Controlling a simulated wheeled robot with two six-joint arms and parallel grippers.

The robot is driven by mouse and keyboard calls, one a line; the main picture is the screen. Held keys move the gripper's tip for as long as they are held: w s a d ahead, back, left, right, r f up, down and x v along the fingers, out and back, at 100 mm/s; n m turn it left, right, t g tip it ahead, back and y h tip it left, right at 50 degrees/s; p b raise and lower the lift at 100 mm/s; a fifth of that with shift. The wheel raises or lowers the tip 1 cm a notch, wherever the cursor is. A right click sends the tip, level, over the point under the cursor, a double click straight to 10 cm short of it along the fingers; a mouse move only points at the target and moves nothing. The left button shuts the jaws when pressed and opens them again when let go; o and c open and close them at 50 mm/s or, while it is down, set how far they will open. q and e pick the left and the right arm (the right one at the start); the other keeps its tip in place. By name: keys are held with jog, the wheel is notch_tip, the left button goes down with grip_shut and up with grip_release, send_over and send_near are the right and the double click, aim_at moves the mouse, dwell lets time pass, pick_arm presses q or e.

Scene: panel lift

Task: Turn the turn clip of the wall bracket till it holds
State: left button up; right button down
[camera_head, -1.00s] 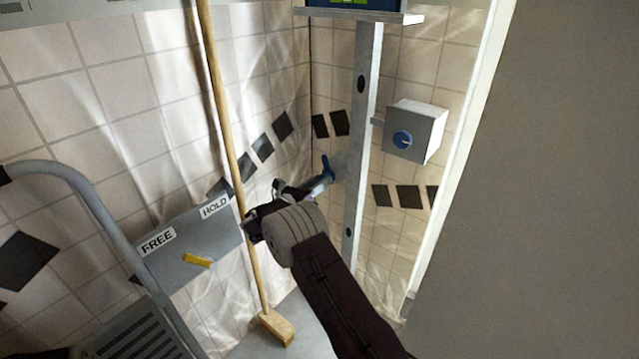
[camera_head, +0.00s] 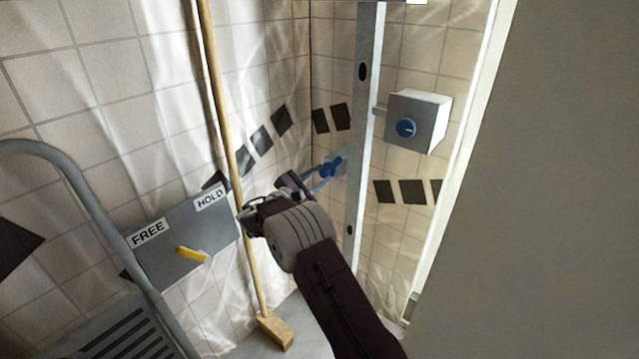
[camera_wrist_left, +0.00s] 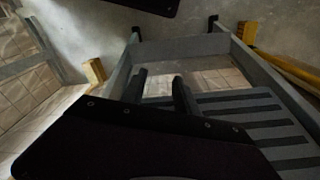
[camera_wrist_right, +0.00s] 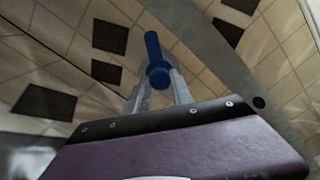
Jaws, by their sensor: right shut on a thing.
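A blue handle (camera_head: 333,165), which looks like the turn clip, sits beside the upright metal post (camera_head: 362,130). My right gripper (camera_head: 322,178) is shut on the blue handle. In the right wrist view the blue handle (camera_wrist_right: 154,55) sticks out past the pale fingertips (camera_wrist_right: 158,88), its round hub between them. A grey plate (camera_head: 165,268) on the left wall has FREE and HOLD labels and a yellow pointer (camera_head: 193,254), lying below the labels and tilted down to the right. My left gripper (camera_wrist_left: 160,82) shows only in its wrist view, fingers apart and empty.
A broom (camera_head: 230,140) stands between the plate and my right arm. A grey box with a blue knob (camera_head: 406,127) is on the post's right. A grey tubular frame (camera_head: 75,190) stands at the left. A large grey surface (camera_head: 540,200) fills the right.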

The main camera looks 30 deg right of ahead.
jog(key=m+b, duration=0.8)
jog(key=shift+f, duration=0.35)
jog(key=shift+r+m+b, duration=0.25)
jog(key=shift+m+b, duration=1.15)
jog(key=shift+b, duration=0.1)
jog(key=c, duration=1.1)
grip_release()
jog(key=shift+r, duration=0.1)
jog(key=shift+a+r, duration=0.1)
jog(key=shift+a, duration=0.2)
jog(key=p+v, duration=0.4)
jog(key=v, duration=0.4)
jog(key=shift+s+a, duration=0.2)
jog(key=shift+a, duration=0.05)
